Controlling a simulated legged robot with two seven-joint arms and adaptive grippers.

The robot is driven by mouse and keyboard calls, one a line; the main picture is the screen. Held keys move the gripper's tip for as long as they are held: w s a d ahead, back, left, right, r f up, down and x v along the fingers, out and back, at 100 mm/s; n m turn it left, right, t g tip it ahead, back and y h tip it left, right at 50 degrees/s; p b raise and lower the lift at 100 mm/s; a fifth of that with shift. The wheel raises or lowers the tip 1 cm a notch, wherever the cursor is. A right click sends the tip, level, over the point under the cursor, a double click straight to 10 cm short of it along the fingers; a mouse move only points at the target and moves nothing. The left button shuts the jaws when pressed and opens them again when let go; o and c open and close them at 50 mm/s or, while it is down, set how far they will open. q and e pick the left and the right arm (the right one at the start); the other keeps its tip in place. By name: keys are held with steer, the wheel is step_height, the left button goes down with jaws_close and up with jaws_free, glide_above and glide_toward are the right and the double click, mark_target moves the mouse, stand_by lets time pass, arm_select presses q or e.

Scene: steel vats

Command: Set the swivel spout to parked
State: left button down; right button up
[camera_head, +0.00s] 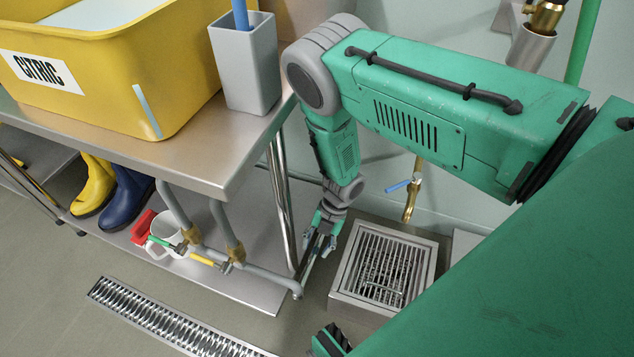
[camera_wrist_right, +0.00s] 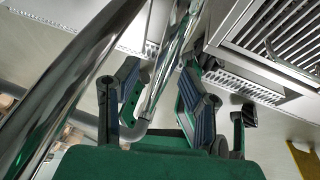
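A slim chrome tube, which looks like the swivel spout (camera_wrist_right: 166,72), rises from a grey elbow at the end of the grey pipe (camera_head: 268,276) low beside the steel table. My right gripper (camera_head: 322,238) reaches down to this tube, between the table leg and the floor drain box. In the wrist view the right gripper (camera_wrist_right: 160,100) has its fingers apart, one on each side of the tube. I cannot tell whether either finger touches it. No parked mark is visible to me.
A thick chrome table leg (camera_wrist_right: 65,85) stands close left of the fingers. A grated drain box (camera_head: 386,268) is to the right, below a brass tap (camera_head: 412,192). Valves with a yellow handle (camera_head: 203,260) and a green handle (camera_head: 160,242) sit left. A yellow tub (camera_head: 180,75) stands on the table.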

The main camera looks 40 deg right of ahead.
steer(key=shift+r, duration=0.4)
steer(key=v, duration=1.1)
steer(key=shift+d, duration=0.2)
